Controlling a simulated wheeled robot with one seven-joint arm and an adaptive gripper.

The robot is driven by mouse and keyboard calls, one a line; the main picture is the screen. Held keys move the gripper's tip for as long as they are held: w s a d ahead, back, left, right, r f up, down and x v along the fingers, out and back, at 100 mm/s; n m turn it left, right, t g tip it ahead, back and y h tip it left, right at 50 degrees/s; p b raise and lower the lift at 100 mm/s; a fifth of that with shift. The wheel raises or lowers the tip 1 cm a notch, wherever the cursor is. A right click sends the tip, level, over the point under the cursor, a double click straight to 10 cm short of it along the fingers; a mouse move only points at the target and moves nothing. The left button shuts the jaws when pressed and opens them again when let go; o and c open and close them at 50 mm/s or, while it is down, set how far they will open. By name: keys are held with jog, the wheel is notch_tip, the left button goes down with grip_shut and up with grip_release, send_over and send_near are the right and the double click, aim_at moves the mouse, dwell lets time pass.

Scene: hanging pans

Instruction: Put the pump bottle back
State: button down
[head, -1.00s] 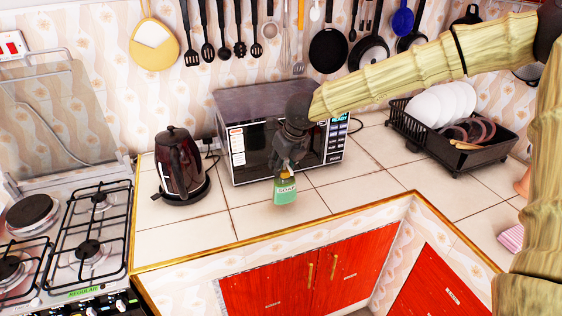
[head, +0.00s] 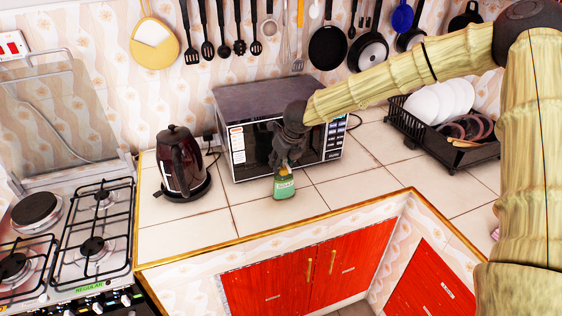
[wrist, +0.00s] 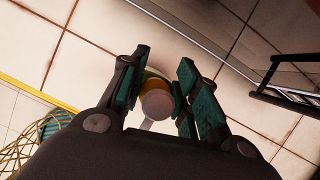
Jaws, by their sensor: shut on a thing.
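The pump bottle (head: 284,187) is green with a pale "SOAP" label. It is upright at the counter in front of the microwave; I cannot tell whether its base touches the tiles. My gripper (head: 283,167) points down over it and is shut on its upper part. In the wrist view, the pump bottle's round pale top and yellow collar (wrist: 156,98) show between the two teal-padded fingers of my gripper (wrist: 160,92). The lower body of the bottle is hidden there.
The microwave (head: 240,150) stands close behind the bottle. A dark kettle (head: 181,165) is to the left, beside the gas stove (head: 75,245). A black dish rack (head: 440,145) with plates is at the right. Bare tiles (head: 350,185) lie right of the bottle, and the counter edge is in front.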

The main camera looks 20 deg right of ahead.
jog(key=shift+f, duration=0.1)
jog(key=c, duration=1.1)
grip_release()
